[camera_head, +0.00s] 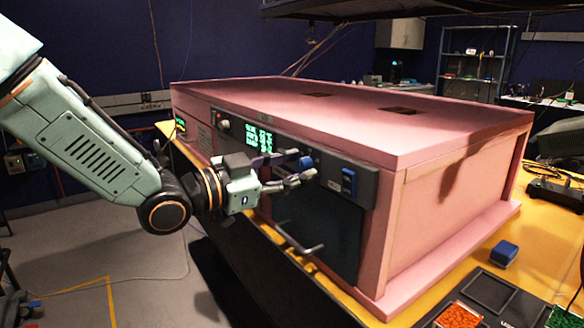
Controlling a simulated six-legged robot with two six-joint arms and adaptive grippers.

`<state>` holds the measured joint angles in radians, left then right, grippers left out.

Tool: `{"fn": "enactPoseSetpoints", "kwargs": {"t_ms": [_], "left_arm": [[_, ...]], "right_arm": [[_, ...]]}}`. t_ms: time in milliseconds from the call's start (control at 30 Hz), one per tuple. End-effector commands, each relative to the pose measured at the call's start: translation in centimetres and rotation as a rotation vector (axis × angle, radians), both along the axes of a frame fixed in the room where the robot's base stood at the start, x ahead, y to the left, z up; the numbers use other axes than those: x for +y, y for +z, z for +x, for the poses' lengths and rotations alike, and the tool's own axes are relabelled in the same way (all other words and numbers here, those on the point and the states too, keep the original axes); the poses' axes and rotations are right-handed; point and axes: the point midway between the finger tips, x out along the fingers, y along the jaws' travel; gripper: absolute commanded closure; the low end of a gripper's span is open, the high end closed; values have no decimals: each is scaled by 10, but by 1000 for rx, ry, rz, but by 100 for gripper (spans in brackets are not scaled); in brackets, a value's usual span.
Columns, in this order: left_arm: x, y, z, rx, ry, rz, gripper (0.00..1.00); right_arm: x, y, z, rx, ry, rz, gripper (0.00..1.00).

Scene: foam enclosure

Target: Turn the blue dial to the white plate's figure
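The blue dial (306,162) is on the dark control panel (328,163) on the front of a pink foam enclosure (420,200). My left gripper (305,164) reaches in from the left at the panel. Its two fingers are spread, one near the dial's upper left and one just below it. I cannot tell whether either finger touches the dial. The dial's pointer and marks are too small to read. I cannot make out the white plate or its figure for certain; a small pale label (334,185) is right of the fingertips. My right gripper is not in view.
A green lit display (258,137) is left of the dial and a blue switch (348,181) right of it. A door handle (300,243) sticks out below. A blue block (504,252) and trays of orange (459,316) and green pieces stand on the yellow table at right.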

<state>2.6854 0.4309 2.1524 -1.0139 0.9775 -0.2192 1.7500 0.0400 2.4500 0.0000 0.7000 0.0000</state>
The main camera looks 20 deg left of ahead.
Motion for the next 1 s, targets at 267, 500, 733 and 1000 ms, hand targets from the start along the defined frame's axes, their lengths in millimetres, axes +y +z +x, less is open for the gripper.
{"fn": "enactPoseSetpoints", "kwargs": {"t_ms": [267,500,733,1000], "left_arm": [[0,0,0,0,0,0,85],[0,0,0,-1,0,-1,100],[0,2,0,20,-1,-26,100],[0,0,0,42,0,-55,100]], "right_arm": [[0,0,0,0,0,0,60],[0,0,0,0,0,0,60],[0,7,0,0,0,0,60],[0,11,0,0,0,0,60]]}}
